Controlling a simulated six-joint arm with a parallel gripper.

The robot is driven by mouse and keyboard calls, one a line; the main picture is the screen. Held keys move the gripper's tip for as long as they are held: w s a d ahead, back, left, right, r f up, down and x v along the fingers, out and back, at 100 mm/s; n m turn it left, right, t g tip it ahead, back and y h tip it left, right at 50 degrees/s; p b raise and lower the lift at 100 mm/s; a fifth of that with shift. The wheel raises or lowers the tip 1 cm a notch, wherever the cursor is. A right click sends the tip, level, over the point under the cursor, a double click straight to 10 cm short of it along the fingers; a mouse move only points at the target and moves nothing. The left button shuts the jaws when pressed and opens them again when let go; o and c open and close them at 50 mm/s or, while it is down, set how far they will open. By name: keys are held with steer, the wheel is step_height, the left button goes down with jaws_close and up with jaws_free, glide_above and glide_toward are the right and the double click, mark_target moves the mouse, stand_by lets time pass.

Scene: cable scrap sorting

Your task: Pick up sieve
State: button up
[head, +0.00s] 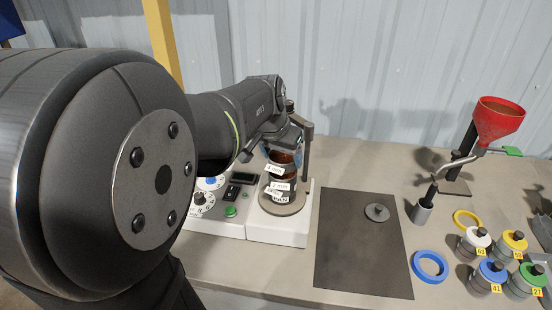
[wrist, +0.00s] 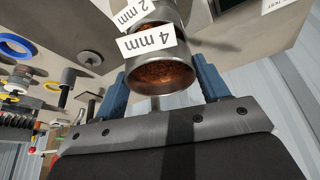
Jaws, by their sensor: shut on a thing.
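The sieve labelled 4 mm (head: 275,168) is at the top of a stack on the white shaker (head: 280,228). In the wrist view, this metal sieve (wrist: 165,78) holds copper-coloured scrap. My gripper (head: 284,152) reaches it from above and behind. Its blue fingers (wrist: 160,88) are shut on opposite sides of the 4 mm sieve's wall. The sieve labelled 2 mm (head: 281,186) is below it, above the part labelled PAN (head: 279,199). I cannot tell if the 4 mm sieve is clear of the 2 mm one.
A dark mat (head: 350,250) with a grey lid-like disc (head: 377,212) lies to the right. Beyond it are a blue ring (head: 430,267), a yellow ring (head: 467,219), several numbered jars (head: 487,277) and a red funnel (head: 499,118) on a stand. A tall post (head: 307,150) stands close beside the stack.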

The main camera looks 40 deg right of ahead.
step_height(320, 180, up, 2)
steer(key=shift+r, duration=0.15)
steer(key=s+d+r, duration=0.2)
steer(key=s+r, duration=0.4)
steer(key=s, duration=0.5)
glide_above(341, 265)
steer(key=s, duration=0.1)
step_height(341, 265, down, 9)
steer(key=s+a+f+m, duration=0.1)
steer(key=s+a+f, duration=0.3)
steer(key=s+f, duration=0.6)
steer(key=w+f, duration=0.2)
steer(key=w, duration=0.1)
steer(key=w+d+f, duration=0.1)
steer(key=w, duration=0.2)
steer(key=w+d+f, duration=0.1)
steer(key=w+f, duration=0.1)
steer(key=w, duration=0.2)
steer(key=shift+w+d+f, duration=0.1)
steer(key=shift+d+f, duration=0.1)
steer(key=shift+f, duration=0.15)
steer(key=shift+w+f, duration=0.1)
steer(key=shift+f, duration=0.05)
steer(key=shift+f+g, duration=0.3)
steer(key=shift+f, duration=1.65)
steer(key=shift+f, duration=0.1)
